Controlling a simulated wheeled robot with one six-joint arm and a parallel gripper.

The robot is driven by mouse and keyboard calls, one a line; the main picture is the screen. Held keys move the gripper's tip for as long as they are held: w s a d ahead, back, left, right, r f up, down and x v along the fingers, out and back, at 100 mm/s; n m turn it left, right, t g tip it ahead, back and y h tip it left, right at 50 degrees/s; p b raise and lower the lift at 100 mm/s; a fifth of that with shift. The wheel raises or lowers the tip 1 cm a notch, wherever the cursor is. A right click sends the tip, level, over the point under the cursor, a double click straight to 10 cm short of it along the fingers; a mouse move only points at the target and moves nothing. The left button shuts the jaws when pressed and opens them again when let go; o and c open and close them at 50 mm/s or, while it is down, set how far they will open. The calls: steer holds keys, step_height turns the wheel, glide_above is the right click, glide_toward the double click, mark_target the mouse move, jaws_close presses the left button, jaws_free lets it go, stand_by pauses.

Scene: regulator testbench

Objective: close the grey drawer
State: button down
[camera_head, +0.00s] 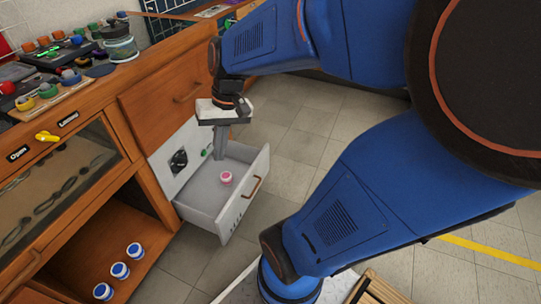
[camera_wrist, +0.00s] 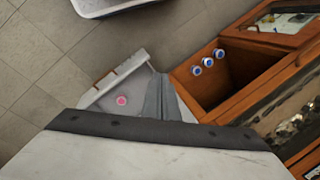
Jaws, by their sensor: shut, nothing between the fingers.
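The grey drawer (camera_head: 246,211) is pulled out of the wooden bench, with a brown handle (camera_head: 251,188) on its front. In the wrist view the drawer (camera_wrist: 118,78) shows at left of the fingers. A small pink-lidded jar (camera_head: 226,178) stands inside the drawer; it also shows in the wrist view (camera_wrist: 122,100). My gripper (camera_head: 219,157) is shut and empty, pointing down over the rear part of the open drawer. Its fingers (camera_wrist: 160,84) hide part of the drawer in the wrist view. I cannot tell whether they touch it.
An open shelf with three blue-and-white jars (camera_head: 120,270) lies left of the drawer. A glass-fronted compartment (camera_head: 60,185) is above it. A closed wooden drawer (camera_head: 165,90) is above the grey one. The tiled floor (camera_head: 290,145) right of the drawer is clear.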

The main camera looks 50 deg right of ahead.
steer(key=w+d+f+m+t+y, duration=0.2)
steer(key=w+d+f+m+y, duration=0.4)
steer(key=d+f, duration=0.4)
steer(key=w+d+f+m+t+y, duration=0.25)
steer(key=w+d+f+m, duration=0.5)
steer(key=d, duration=0.45)
steer(key=s+d+f+m+t, duration=0.2)
steer(key=d+f+m+t, duration=0.4)
steer(key=d+f, duration=0.6)
steer(key=m+t+h, duration=0.5)
steer(key=m+t, duration=0.1)
steer(key=m, duration=0.2)
glide_toward(264, 152)
steer(key=shift+g, duration=0.25)
steer(key=x, duration=0.6)
steer(key=shift+w+d, duration=0.15)
steer(key=shift+w, duration=0.15)
steer(key=x, duration=1.9)
steer(key=shift+w, duration=0.2)
